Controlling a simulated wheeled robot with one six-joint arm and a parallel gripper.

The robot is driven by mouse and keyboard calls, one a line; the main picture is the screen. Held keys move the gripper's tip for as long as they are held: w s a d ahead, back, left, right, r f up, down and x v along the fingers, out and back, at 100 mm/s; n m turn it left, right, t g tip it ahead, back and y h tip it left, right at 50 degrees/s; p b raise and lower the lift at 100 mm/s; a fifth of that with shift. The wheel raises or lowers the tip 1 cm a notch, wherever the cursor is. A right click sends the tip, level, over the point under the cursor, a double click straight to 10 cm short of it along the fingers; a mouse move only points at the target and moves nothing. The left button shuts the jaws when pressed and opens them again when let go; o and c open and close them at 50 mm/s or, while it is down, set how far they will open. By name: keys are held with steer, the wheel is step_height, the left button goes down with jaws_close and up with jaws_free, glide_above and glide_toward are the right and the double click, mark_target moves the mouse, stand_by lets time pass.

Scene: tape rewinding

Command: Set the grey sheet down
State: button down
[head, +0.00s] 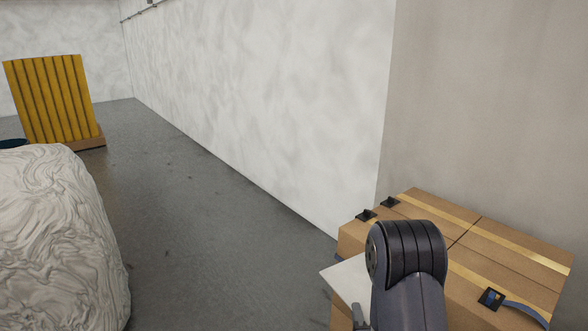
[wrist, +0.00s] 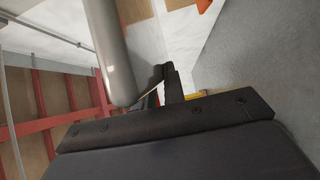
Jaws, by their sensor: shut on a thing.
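The grey sheet (head: 345,278) shows in the head view as a pale, flat, tilted piece at the left side of the cardboard boxes. My arm in front hides much of it, so I cannot tell whether it touches the boxes. My gripper (wrist: 172,84) shows in the wrist view as dark fingers beyond its wide dark body, and it is shut on the sheet. The grip itself is mostly hidden, and the sheet is hard to make out in the wrist view.
Taped cardboard boxes (head: 480,240) stand against the wall at lower right, with black clips and a blue strap on top. A bulky white wrapped mass (head: 55,235) is at left. A yellow ribbed stack (head: 48,100) stands farther back. Grey floor (head: 200,230) between them is clear.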

steer(key=r+p, duration=0.3)
steer(key=w+r+p, duration=0.1)
steer(key=r+p, duration=0.1)
steer(key=p, duration=0.1)
steer(key=r+p, duration=0.3)
steer(key=p, duration=0.1)
steer(key=shift+w+r, duration=0.2)
steer(key=shift+r, duration=0.15)
steer(key=s+f, duration=0.4)
steer(key=f, duration=0.1)
steer(key=shift+s+f, duration=0.15)
steer(key=shift+f, duration=0.1)
